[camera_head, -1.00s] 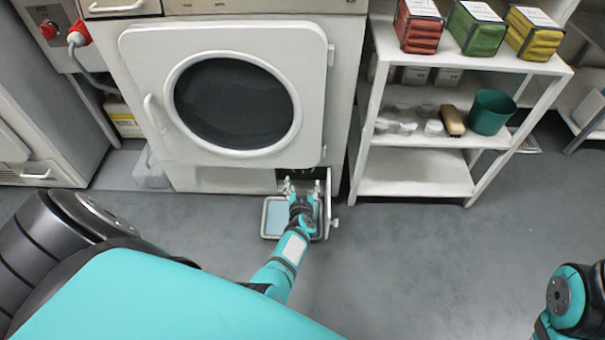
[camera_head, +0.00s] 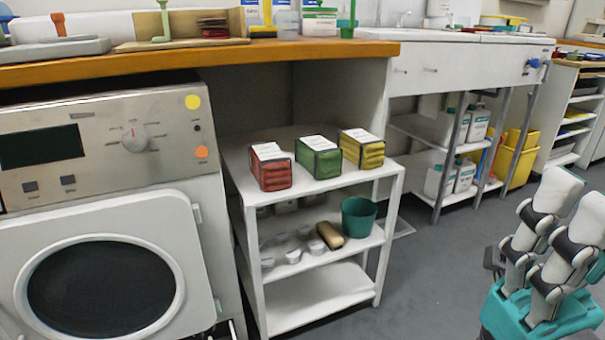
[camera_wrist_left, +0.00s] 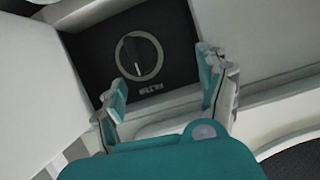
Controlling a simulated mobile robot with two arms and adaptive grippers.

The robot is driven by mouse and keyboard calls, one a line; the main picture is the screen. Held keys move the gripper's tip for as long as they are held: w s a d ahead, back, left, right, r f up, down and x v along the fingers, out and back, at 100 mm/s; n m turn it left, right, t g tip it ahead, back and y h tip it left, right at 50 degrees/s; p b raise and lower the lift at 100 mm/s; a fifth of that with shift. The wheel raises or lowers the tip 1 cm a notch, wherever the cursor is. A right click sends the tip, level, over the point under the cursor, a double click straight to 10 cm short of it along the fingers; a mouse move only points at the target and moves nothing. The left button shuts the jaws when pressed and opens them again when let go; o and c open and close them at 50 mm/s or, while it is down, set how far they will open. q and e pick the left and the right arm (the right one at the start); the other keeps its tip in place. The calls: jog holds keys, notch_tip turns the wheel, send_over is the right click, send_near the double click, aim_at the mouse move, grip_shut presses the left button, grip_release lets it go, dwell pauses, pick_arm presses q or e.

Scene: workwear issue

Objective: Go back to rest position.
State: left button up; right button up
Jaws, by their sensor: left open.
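My left gripper (camera_wrist_left: 160,85) is open and empty in the left wrist view, its two teal-padded fingers wide apart. Beyond its fingertips is a round filter knob (camera_wrist_left: 140,57) with a vertical grip, set in a black panel (camera_wrist_left: 95,45) with lettering under it. The fingers do not close on the knob. The left gripper is outside the head view. My right gripper (camera_head: 572,205) is at the right edge of the head view, its pale fingers pointing up above a teal base.
A front-loading machine (camera_head: 150,165) with its round door closed stands at left under a wooden counter (camera_head: 200,52). A white shelf unit (camera_head: 320,310) beside it bears red, green and yellow packs and a green pot (camera_head: 358,217).

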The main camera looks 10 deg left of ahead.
aim_at(205, 339)
pick_arm(q)
jog(key=shift+h, duration=0.3)
jog(key=w+f, duration=0.1)
jog(key=w+d+f, duration=0.1)
jog(key=w+f, duration=0.1)
jog(key=shift+w+d+f, duration=0.1)
jog(key=shift+w+d, duration=0.2)
jog(key=shift+d, duration=0.05)
jog(key=shift+x, duration=0.75)
jog(key=shift+w+a+f, duration=0.25)
jog(key=shift+w+a, duration=0.1)
jog(key=shift+a, duration=0.05)
